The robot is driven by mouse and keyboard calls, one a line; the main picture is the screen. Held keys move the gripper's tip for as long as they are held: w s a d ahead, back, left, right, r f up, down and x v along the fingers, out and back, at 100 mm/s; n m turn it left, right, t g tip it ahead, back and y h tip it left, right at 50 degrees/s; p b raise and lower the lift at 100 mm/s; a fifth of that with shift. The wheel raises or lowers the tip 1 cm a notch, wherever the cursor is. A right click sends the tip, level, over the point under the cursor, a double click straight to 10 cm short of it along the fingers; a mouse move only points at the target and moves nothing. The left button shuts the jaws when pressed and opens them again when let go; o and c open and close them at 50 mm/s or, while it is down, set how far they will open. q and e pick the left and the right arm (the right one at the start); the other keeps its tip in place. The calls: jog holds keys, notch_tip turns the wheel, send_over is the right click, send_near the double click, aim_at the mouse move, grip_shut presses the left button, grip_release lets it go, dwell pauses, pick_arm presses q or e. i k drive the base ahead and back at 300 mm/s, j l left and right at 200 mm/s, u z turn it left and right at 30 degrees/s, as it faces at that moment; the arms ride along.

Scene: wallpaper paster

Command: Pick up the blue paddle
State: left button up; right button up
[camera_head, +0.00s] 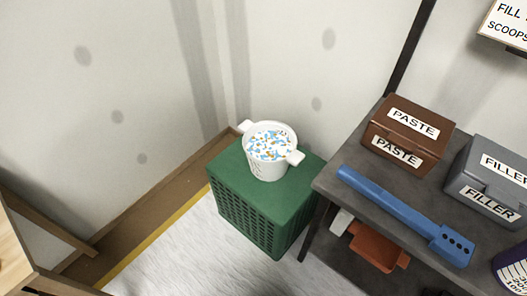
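The blue paddle (400,211) lies flat on the dark grey table (343,204) at the right. Its narrow handle points to the upper left, and its wider end with several dark holes points to the lower right near the table's front edge. Nothing covers it. Neither of my grippers shows in the head view.
Behind the paddle stand a brown PASTE box (408,134) and a grey FILLER box (489,180). A white bucket (268,166) with colourful bits sits on a green crate (236,208) left of the table. An orange-brown tray (376,248) is below the tabletop.

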aim_at(453, 247)
jog(key=k+z, duration=0.1)
jog(key=z, duration=1.15)
